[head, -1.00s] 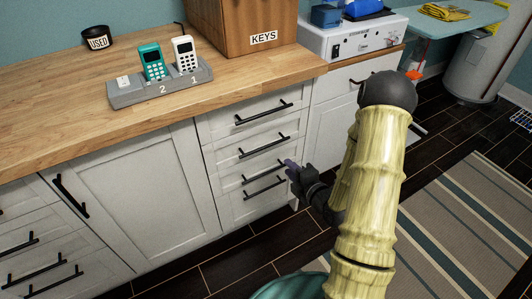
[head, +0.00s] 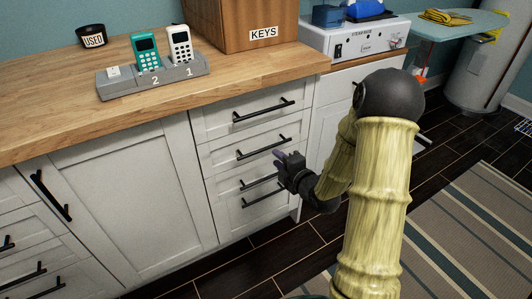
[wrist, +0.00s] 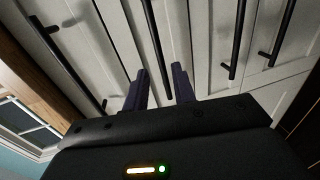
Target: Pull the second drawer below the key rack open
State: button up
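A white cabinet column of drawers stands under the key rack, a wooden box labelled KEYS (head: 240,25). Its second drawer (head: 228,154) from the top looks shut and has a black bar handle (head: 258,149). My gripper (head: 280,155) is in front of the drawers, by the right end of that handle. In the wrist view my gripper (wrist: 160,88) is open, with two dark fingers apart. A black bar, apparently the second handle (wrist: 157,40), runs between the fingers in the picture. I cannot tell whether the fingers reach around it.
The top drawer handle (head: 263,111) is above, and the third handle (head: 258,182) and bottom handle (head: 266,195) are close below. A wooden counter (head: 110,115) overhangs the drawers. A white cabinet door (head: 137,190) is left. Dark tiled floor (head: 275,260) is clear in front.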

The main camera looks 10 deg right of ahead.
aim_at(266, 148)
jog(key=b+x, duration=0.1)
jog(key=x, duration=0.7)
jog(key=shift+w, duration=0.2)
grip_shut()
